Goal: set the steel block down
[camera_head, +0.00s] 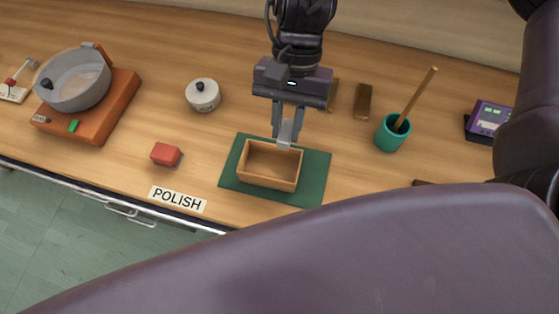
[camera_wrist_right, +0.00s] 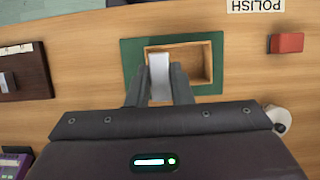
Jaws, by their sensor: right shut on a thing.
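My right gripper (camera_head: 287,128) is shut on the steel block (camera_head: 287,137), a pale grey bar held between the fingertips. In the right wrist view the block (camera_wrist_right: 159,76) sticks out past the fingers (camera_wrist_right: 159,88) and overlaps one end of an open wooden box (camera_wrist_right: 211,60). In the head view the box (camera_head: 267,182) stands on a green mat (camera_head: 310,190), and the block is at its far rim. I cannot tell whether the block touches the box. My left gripper is not in view.
A red block (camera_head: 166,154) and a POLISH label (camera_head: 178,199) lie to the left. A teal cup with a stick (camera_head: 391,135) stands right. Bare tabletop surrounds the mat.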

